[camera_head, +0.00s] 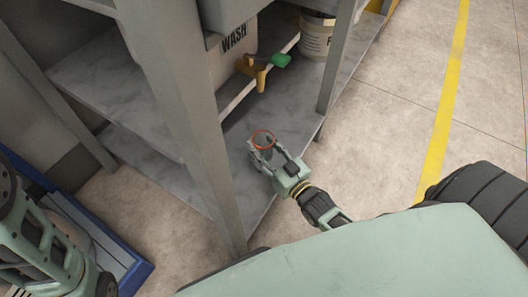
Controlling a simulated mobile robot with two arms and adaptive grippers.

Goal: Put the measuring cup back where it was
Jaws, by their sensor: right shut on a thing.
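The measuring cup (262,139) shows as a small clear cup with an orange-red rim, just over the lower grey shelf. My right gripper (266,157) reaches in from the lower right and is shut on the cup, with its fingers around the cup's side. The cup looks roughly upright. The fingers hide part of its body, and I cannot tell whether its base touches the shelf. Sections of my left arm show at the lower left, but its gripper is not in view.
A grey shelf post (183,100) stands left of the gripper, another post (338,55) to the right. The lower shelf (232,140) has bare room around the cup.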

